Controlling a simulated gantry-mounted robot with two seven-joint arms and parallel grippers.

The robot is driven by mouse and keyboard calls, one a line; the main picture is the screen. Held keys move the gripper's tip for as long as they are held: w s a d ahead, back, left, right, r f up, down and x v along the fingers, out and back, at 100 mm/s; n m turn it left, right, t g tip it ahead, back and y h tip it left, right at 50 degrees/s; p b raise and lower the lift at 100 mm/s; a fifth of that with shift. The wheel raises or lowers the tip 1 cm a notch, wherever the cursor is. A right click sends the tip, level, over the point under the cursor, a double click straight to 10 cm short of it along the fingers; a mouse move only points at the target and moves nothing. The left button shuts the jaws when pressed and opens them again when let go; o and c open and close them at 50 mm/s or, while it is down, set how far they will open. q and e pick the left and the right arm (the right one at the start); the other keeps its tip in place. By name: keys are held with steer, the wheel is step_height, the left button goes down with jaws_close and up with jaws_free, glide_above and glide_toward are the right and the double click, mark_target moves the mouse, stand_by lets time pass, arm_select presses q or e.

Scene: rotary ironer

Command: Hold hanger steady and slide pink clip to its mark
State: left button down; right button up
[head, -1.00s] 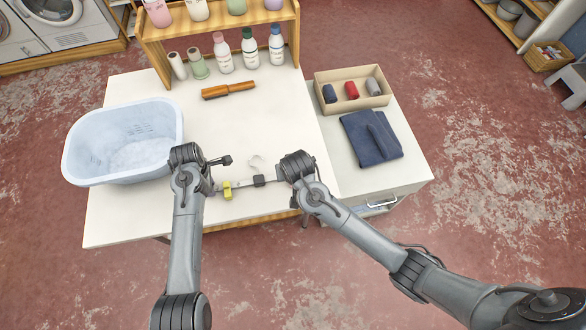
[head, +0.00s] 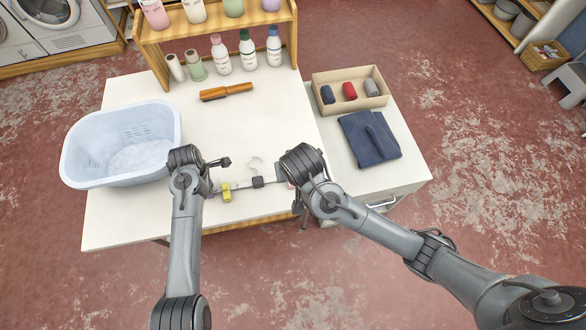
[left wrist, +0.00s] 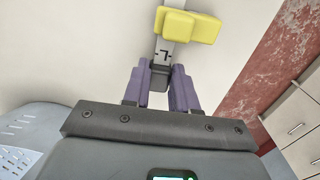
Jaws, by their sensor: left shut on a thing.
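The hanger (head: 240,186) lies near the table's front edge as a thin grey bar with a dark block (head: 257,182) at its middle and a pale hook (head: 254,163) above. A yellow clip (head: 226,192) sits on its left part. It also shows in the left wrist view (left wrist: 188,26), beside a dark mark on the bar. My left gripper (left wrist: 164,86) has its purple fingers shut on the hanger's dark left end. My right gripper (head: 291,184) is at the hanger's right end; its wrist hides the fingers. Only a small pink patch, perhaps the pink clip, shows there.
A pale blue basket (head: 122,145) stands on the table's left. An orange-brown tool (head: 226,91) lies behind the hanger. Bottles stand near the wooden shelf (head: 215,25).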

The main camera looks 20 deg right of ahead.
arm_select(q)
steer(key=c, duration=0.8)
jaws_free()
